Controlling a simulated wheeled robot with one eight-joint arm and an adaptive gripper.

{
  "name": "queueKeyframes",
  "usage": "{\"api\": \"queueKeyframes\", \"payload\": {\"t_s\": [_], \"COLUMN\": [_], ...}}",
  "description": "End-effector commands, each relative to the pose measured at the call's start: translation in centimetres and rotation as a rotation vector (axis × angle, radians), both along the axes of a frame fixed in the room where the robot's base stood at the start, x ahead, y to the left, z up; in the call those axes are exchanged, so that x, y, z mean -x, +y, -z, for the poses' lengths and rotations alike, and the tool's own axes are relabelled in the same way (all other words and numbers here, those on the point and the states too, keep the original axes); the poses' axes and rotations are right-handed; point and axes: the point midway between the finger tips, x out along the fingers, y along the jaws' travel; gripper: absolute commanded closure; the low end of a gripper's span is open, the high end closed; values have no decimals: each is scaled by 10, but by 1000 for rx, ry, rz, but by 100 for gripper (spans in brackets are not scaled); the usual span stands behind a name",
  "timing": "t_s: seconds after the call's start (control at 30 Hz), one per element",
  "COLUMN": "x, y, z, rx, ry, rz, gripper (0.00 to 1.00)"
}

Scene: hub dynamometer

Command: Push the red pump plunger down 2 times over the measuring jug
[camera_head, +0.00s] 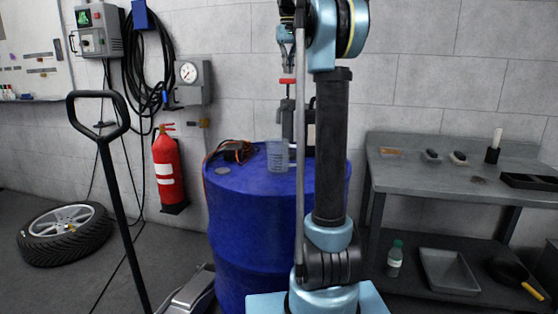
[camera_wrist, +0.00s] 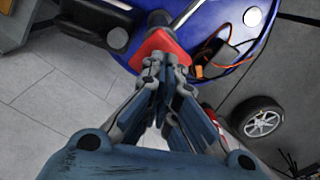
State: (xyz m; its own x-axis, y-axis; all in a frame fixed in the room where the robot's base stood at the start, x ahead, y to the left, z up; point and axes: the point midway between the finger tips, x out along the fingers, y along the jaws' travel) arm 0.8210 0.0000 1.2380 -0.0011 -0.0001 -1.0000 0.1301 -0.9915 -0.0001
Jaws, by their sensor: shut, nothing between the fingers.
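The red pump plunger (camera_head: 287,81) tops a dark pump (camera_head: 287,118) standing on the blue drum (camera_head: 240,235). The clear measuring jug (camera_head: 277,155) stands on the drum top, just in front of and left of the pump. My gripper (camera_head: 287,69) is shut and points down just above the plunger. In the wrist view the red plunger (camera_wrist: 155,47) shows just beyond my closed fingertips (camera_wrist: 165,60); I cannot tell whether they touch. My arm partly hides the pump and the drum's right side. I cannot make out the jug in the wrist view.
An orange cable with a dark device (camera_head: 235,151) lies on the drum top's left. A steel workbench (camera_head: 430,180) stands right. The wall is behind the drum.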

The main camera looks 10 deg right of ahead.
Motion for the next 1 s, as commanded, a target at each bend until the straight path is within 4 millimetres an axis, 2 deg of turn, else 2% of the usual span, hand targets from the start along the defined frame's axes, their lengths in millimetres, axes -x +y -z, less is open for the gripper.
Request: {"api": "queueKeyframes", "payload": {"t_s": [1.0], "x": [0], "y": [0], "z": [24], "rx": [0], "ry": [0], "rz": [0], "gripper": [100]}}
